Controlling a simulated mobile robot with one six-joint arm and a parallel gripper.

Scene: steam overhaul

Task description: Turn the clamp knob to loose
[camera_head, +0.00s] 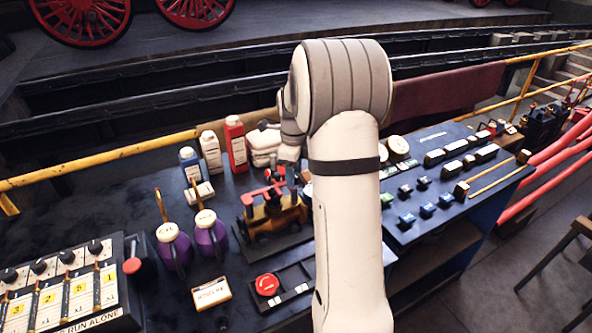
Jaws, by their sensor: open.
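My white arm stands across the middle of the view and folds down behind itself. A red round knob (267,284) with pale marks sits on a dark panel in front of the locomotive, apart from my gripper. I cannot tell whether it is the clamp knob.
Two purple bottles (175,246) stand left of the locomotive. Red (236,145), white (211,152) and blue (190,165) bottles stand behind. A panel with several black knobs (66,257) is at left. A yellow rail (95,160) runs behind.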

